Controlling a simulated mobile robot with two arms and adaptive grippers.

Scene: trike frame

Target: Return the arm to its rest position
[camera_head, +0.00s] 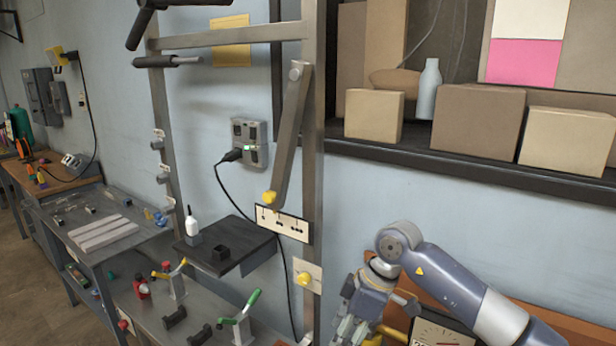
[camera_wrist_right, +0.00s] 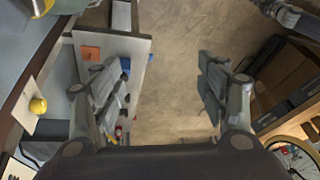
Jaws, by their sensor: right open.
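My right arm (camera_head: 450,280) comes in from the lower right in the head view. Its gripper (camera_head: 352,328) hangs low beside the grey upright post (camera_head: 314,150), partly cut off by the bottom edge. In the right wrist view the gripper (camera_wrist_right: 160,88) has its two fingers wide apart with nothing between them. Bare brown floor (camera_wrist_right: 175,110) shows through the gap. My left gripper is not in view.
A yellow knob (camera_head: 304,279) is left of the gripper. Benches (camera_head: 150,312) with tools stand at left. A wheel (camera_wrist_right: 293,155) is at lower right in the wrist view.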

